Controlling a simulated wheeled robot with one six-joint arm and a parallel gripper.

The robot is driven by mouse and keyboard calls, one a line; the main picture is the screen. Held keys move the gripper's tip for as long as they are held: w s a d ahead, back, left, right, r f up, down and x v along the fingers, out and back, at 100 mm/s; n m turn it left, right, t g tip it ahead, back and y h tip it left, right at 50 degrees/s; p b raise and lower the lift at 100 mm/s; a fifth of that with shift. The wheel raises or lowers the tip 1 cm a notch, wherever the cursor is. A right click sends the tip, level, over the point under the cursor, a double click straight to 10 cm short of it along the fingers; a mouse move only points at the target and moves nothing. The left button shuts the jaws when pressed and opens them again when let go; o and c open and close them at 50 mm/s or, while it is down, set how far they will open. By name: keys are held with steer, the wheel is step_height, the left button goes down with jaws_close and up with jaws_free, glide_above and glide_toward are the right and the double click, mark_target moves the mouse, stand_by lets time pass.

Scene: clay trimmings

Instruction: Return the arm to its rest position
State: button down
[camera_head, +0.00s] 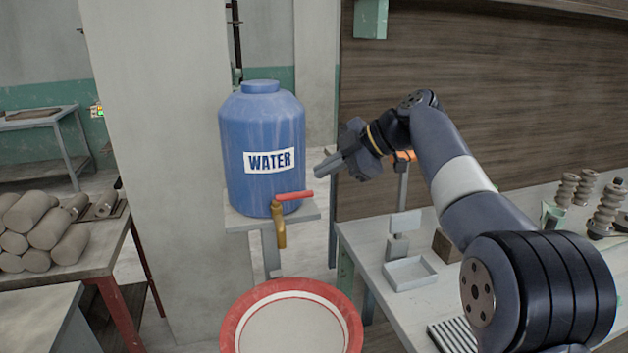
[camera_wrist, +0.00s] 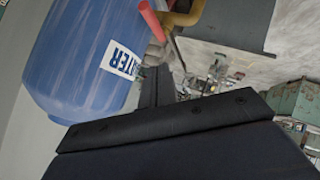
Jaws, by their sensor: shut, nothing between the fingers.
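My gripper (camera_head: 328,167) is shut and empty, held out to the right of the blue water barrel (camera_head: 262,133), apart from it in the head view. My arm reaches up from the lower right and bends at the top toward the barrel. The barrel has a white WATER label, a brass tap (camera_head: 279,227) and a red handle (camera_head: 295,195) pointing to the right. In the wrist view, my gripper (camera_wrist: 160,85) shows dark in the middle, with the barrel (camera_wrist: 80,60) at the left and the red handle (camera_wrist: 151,20) at the top.
The barrel stands on a small stand (camera_head: 235,222). A red-rimmed basin (camera_head: 234,318) is below the tap. A workbench (camera_head: 365,240) at right holds a white tray (camera_head: 410,273) and insulators (camera_head: 606,208). Clay rolls (camera_head: 50,228) lie on the left table. A brown wall (camera_head: 450,60) is behind my arm.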

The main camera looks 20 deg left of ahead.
steer(key=v, duration=0.5)
steer(key=shift+w+d+r, duration=0.15)
steer(key=shift+w+d, duration=0.1)
